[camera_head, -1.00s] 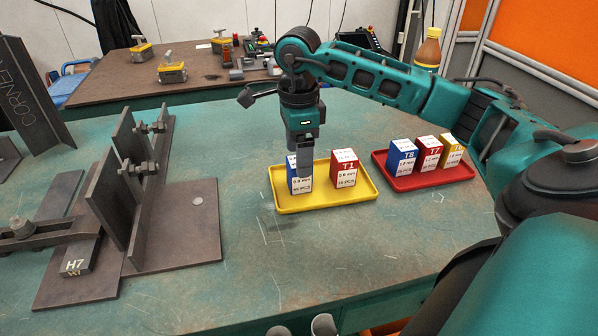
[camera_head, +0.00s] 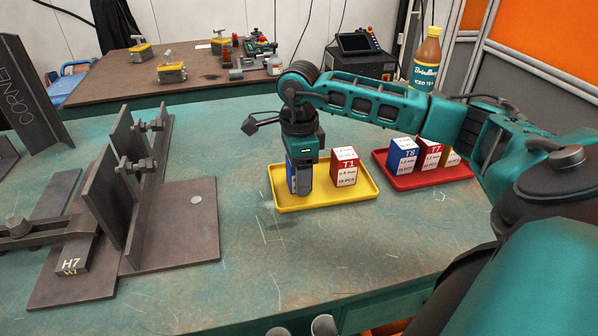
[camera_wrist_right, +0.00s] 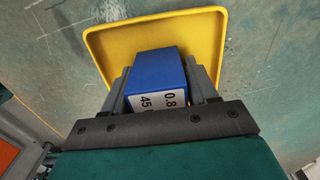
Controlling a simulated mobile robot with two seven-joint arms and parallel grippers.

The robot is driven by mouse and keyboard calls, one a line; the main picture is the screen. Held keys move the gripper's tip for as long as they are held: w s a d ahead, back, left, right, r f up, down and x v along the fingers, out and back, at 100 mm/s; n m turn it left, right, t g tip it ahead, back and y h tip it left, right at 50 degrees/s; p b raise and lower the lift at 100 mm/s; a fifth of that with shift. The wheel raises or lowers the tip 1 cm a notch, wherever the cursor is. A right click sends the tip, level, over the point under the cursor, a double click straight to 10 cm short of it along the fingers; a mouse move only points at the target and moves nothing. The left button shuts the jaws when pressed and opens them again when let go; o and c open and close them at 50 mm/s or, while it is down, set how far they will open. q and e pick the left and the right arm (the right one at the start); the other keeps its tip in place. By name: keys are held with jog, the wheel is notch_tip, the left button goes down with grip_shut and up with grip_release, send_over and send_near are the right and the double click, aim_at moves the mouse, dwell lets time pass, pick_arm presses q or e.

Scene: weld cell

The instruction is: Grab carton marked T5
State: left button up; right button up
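A blue carton (camera_head: 289,176) stands at the left end of a yellow tray (camera_head: 328,200). My right gripper (camera_head: 301,188) is down at it and hides most of its front. In the right wrist view the blue carton (camera_wrist_right: 158,75) lies between the two fingers of my right gripper (camera_wrist_right: 160,85), one along each side. Whether they press on it I cannot tell. Its visible print reads "0.8" and "45"; no T mark shows. A red carton marked T1 (camera_head: 344,167) stands to its right on the same tray.
A red tray (camera_head: 430,180) to the right holds a blue T8 carton (camera_head: 402,157), a red T7 carton (camera_head: 428,156) and a partly hidden yellow one. A steel fixture (camera_head: 150,215) stands at left. The green table is clear in front.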

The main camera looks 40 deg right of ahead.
jog(key=c, duration=0.7)
jog(key=shift+r, duration=0.15)
